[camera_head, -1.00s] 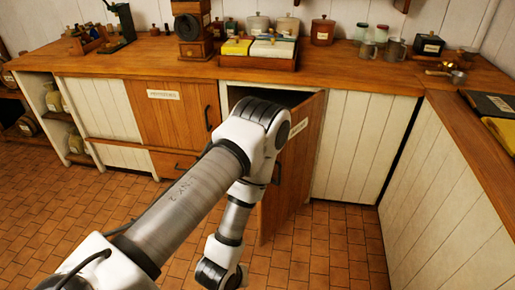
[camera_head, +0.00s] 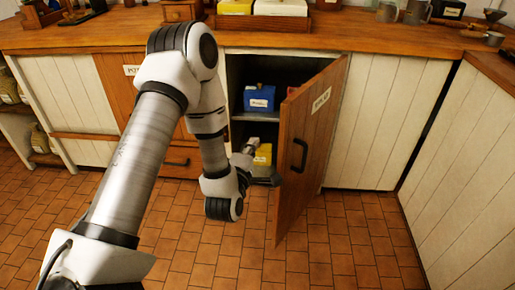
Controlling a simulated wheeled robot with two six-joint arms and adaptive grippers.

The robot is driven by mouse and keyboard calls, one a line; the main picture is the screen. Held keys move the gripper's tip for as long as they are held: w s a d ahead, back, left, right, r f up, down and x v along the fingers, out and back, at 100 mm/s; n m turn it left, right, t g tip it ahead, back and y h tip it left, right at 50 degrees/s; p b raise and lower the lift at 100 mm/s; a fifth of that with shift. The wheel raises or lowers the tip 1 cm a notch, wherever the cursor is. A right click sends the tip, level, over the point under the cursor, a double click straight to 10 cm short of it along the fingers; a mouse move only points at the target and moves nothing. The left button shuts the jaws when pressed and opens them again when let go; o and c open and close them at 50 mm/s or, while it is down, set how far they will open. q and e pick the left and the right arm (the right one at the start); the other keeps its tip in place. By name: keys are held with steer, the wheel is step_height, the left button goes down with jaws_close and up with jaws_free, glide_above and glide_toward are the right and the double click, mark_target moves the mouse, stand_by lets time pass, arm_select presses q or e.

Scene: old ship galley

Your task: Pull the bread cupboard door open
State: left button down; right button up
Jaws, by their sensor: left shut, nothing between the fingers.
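The bread cupboard door (camera_head: 311,140) is wooden, with a white label and a dark handle (camera_head: 299,155). It is hinged on its right side and stands well open, its free edge swung out toward me. My left gripper (camera_head: 268,181) is shut and empty. It is in the cupboard opening, left of the door and on its inner side, clear of the handle. I cannot tell whether it touches the door. Inside the cupboard, a blue box (camera_head: 259,99) stands on the upper shelf and a yellow box (camera_head: 263,154) below, partly behind the gripper. My right gripper is not in view.
The wooden counter (camera_head: 390,40) runs above the cupboard, with boxes, jars and mugs on it. A closed wooden door and a drawer (camera_head: 180,163) are left of the opening. White panelling (camera_head: 375,120) is on the right. The tiled floor (camera_head: 340,235) in front is clear.

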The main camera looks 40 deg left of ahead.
arm_select(q)
steer(key=w+d, duration=0.1)
steer(key=w, duration=0.6)
steer(key=shift+d+b, duration=0.2)
steer(key=shift+b, duration=0.15)
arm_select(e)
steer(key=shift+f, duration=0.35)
arm_select(q)
steer(key=shift+w, duration=0.1)
